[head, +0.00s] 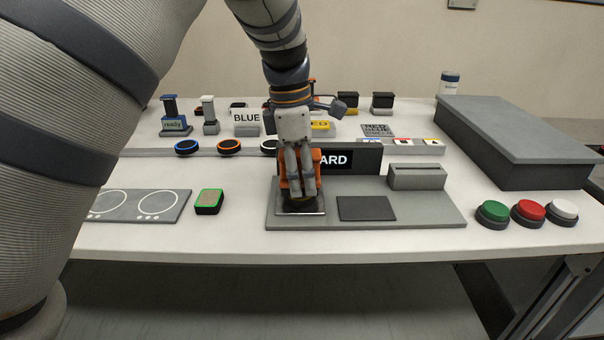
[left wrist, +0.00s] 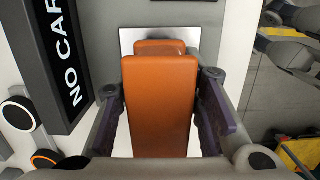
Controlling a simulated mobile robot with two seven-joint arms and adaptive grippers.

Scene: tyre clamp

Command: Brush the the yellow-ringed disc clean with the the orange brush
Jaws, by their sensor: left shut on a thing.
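My left gripper (head: 301,192) is shut on the orange brush (head: 289,184), above a shiny metal plate (head: 316,212) at the left of the grey station. In the left wrist view, the brush (left wrist: 160,105) fills the space between the two fingers, with the plate (left wrist: 127,42) beyond it. A dark shape shows under the brush in the head view; I cannot tell whether it is bristles or a disc. I cannot make out the yellow-ringed disc; the brush and gripper hide the plate's middle. My right gripper is not in view.
Blue-ringed (head: 189,147) and orange-ringed (head: 228,147) discs lie behind, with a white-ringed disc (head: 268,146). A black sign (head: 366,160) stands behind the station. Green, red and white buttons (head: 529,212) and a large grey box (head: 515,140) are at right. A green-edged block (head: 209,202) lies left.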

